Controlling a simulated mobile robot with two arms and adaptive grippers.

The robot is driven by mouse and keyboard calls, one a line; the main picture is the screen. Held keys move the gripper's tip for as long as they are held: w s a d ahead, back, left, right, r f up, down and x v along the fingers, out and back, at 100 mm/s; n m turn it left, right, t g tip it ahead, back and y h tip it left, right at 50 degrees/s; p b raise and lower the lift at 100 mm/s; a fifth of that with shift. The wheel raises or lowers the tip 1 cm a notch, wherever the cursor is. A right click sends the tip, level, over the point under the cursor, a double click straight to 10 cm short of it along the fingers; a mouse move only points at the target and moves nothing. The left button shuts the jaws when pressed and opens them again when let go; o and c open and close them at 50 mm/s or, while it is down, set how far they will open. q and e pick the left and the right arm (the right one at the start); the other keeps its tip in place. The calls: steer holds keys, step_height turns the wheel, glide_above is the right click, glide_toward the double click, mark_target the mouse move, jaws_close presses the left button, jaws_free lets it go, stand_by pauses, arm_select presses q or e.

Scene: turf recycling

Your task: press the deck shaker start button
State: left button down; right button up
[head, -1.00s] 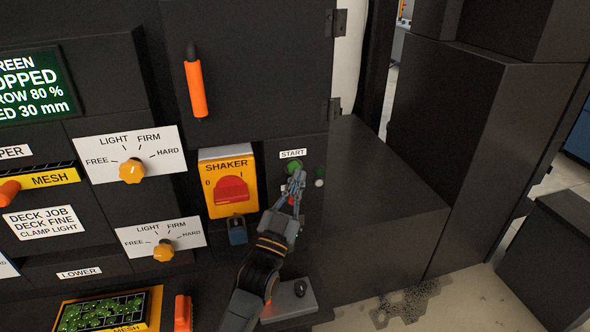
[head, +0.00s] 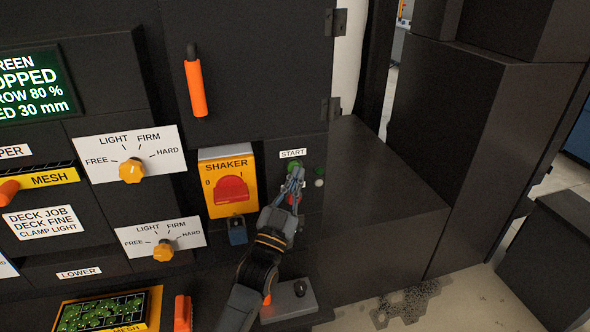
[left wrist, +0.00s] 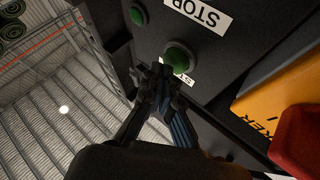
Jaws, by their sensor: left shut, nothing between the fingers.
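The START label (head: 292,154) is on the dark panel right of the yellow shaker switch. The green start button below it is mostly hidden by my left gripper (head: 297,174) in the head view. In the left wrist view the green button (left wrist: 178,56) shows as a dome beside a partly covered white label (left wrist: 183,77). My left gripper (left wrist: 160,72) is shut and empty, its fingertips close to the button's edge. I cannot tell whether they touch it. My right gripper is not in view.
The yellow SHAKER switch (head: 231,188) with a red knob is just left of my gripper. A STOP label (left wrist: 198,11) is near the button in the wrist view. A small green light (head: 320,169) is to the right. A dark block (head: 380,210) stands right of the panel.

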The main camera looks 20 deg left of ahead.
arm_select(q)
steer(key=shift+w+a, duration=0.25)
steer(key=shift+w, duration=0.05)
stand_by(0.4)
steer(key=shift+s+d, duration=0.1)
steer(key=shift+s, duration=0.05)
steer(key=shift+s+d, duration=0.4)
steer(key=shift+s, duration=0.2)
steer(key=s+d+p, duration=0.1)
steer(key=s, duration=0.1)
steer(key=s+d+p, duration=0.1)
steer(key=s+d, duration=0.1)
steer(key=shift+s, duration=0.1)
stand_by(0.5)
steer(key=shift+a+f, duration=0.1)
steer(key=shift+f, duration=0.05)
stand_by(0.5)
